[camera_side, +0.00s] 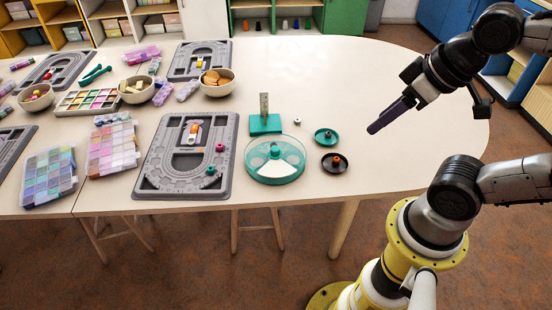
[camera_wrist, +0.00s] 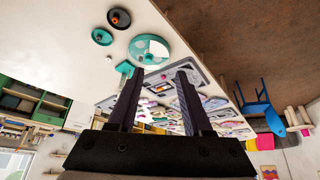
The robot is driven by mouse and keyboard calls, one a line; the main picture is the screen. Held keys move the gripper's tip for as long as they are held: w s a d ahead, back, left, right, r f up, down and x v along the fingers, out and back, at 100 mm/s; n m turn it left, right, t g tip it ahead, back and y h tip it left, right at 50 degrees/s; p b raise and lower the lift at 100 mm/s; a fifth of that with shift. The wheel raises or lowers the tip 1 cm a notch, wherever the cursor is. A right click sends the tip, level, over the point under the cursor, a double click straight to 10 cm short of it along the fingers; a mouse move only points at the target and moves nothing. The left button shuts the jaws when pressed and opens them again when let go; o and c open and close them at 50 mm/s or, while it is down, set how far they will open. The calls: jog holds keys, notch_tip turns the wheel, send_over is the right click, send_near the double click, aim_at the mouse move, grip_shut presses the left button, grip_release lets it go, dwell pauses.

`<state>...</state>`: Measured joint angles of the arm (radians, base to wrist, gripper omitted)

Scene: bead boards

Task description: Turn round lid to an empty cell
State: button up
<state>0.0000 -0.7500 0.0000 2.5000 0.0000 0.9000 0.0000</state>
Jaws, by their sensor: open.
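The round teal container with a round lid (camera_side: 259,170) stands on the table right of the nearest grey bead board. What lies in each cell is too small to tell. In the wrist view the same round container (camera_wrist: 149,60) appears beyond my fingers. My gripper (camera_side: 382,122) is high over the right part of the table, well right of the container and apart from it. Its two dark fingers (camera_wrist: 156,98) are apart with nothing between them.
A teal dish (camera_side: 326,140) and a black dish (camera_side: 331,169) stand right of the container. A teal block with an upright gauge (camera_side: 264,121) stands behind it. A grey bead board (camera_side: 144,178) lies to the left. The table's right part is clear.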

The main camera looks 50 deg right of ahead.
jog(key=shift+o, duration=1.1)
jog(key=shift+w+r, duration=0.1)
notch_tip(320, 180, up, 3)
jog(key=w, duration=0.3)
jog(key=m+g, duration=0.4)
jog(key=g, duration=0.2)
send_over(275, 148)
notch_tip(275, 148, down, 18)
notch_tip(275, 148, down, 13)
jog(key=shift+f, duration=0.15)
